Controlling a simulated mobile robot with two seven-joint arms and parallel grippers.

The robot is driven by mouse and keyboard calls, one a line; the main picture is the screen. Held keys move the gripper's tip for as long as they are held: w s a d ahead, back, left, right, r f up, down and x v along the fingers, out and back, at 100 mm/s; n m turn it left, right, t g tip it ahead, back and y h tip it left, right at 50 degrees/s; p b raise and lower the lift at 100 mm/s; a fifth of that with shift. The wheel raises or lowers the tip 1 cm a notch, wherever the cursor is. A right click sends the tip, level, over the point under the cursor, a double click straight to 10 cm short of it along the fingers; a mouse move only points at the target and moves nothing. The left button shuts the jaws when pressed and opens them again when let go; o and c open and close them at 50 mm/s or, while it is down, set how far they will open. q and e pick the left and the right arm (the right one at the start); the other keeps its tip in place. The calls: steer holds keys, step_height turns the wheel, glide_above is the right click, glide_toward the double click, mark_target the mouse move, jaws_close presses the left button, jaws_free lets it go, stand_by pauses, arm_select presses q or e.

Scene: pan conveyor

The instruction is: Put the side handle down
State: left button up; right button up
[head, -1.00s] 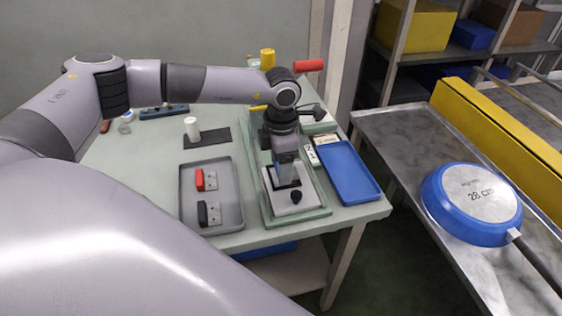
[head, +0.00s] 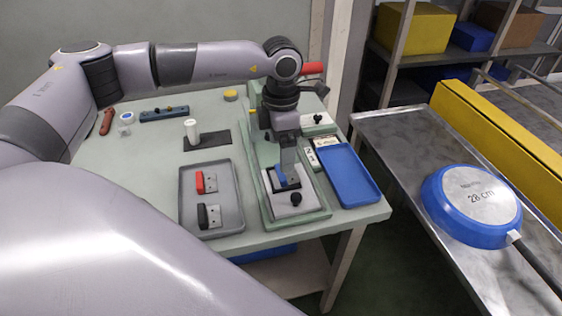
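My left gripper (head: 288,168) reaches down over the front of the green fixture board (head: 318,205). It appears shut on a small blue side handle (head: 280,180), at a light grey block (head: 284,207) with a black knob. The fingers hide part of the handle, and I cannot tell whether it touches the block. A red side handle (head: 199,182) and a black side handle (head: 203,215) lie in the grey tray (head: 227,226) to the left. My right gripper is not in view.
An empty blue tray (head: 347,177) lies right of the fixture. A white cylinder (head: 191,131) stands on a dark mat behind the grey tray. A blue 28 cm pan (head: 478,203) lies upside down on the metal conveyor (head: 400,150) at the right.

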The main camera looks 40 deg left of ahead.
arm_select(q)
step_height(320, 180, up, 7)
steer(key=shift+b, duration=0.35)
stand_by(0.4)
